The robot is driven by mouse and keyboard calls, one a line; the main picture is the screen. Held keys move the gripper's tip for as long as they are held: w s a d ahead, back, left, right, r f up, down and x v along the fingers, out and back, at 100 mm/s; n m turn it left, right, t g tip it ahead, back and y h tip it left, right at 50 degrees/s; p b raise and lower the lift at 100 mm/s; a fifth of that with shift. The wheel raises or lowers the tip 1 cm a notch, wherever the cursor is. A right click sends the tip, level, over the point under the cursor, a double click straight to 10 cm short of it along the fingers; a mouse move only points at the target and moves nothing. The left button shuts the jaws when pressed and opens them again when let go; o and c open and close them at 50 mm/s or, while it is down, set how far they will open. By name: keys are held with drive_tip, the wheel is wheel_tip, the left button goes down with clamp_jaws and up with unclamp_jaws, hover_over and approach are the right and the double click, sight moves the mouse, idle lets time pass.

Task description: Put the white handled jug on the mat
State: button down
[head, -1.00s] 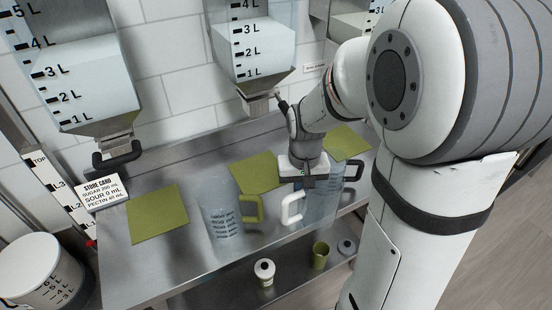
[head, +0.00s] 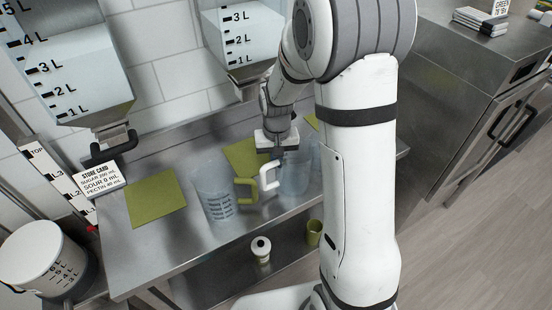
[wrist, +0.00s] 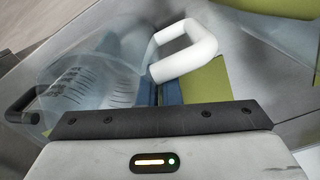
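The white-handled jug (head: 294,178) is clear, with its white handle (head: 268,176) facing left, in the middle of the head view. My gripper (head: 277,152) is above it, shut on its rim close to the handle. In the wrist view, the jug (wrist: 85,85) spreads to the left and its handle (wrist: 186,52) shows at upper right, with the blue finger pads (wrist: 158,94) at its wall. I cannot tell whether its base touches the counter. Olive mats lie at the left (head: 157,199), in the middle (head: 243,157) and, partly hidden, at the right (head: 312,121).
An olive-handled jug (head: 215,196) stands close to the left of the white handle. A black handle (wrist: 20,105) shows beside the jug in the wrist view. Hoppers (head: 240,35) hang over the steel counter (head: 130,252). My arm hides the counter's right part.

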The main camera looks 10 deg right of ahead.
drive_tip(key=shift+f, duration=0.1)
drive_tip(key=shift+f, duration=0.2)
drive_tip(key=c, duration=1.6)
unclamp_jaws()
drive_tip(key=shift+r, duration=0.1)
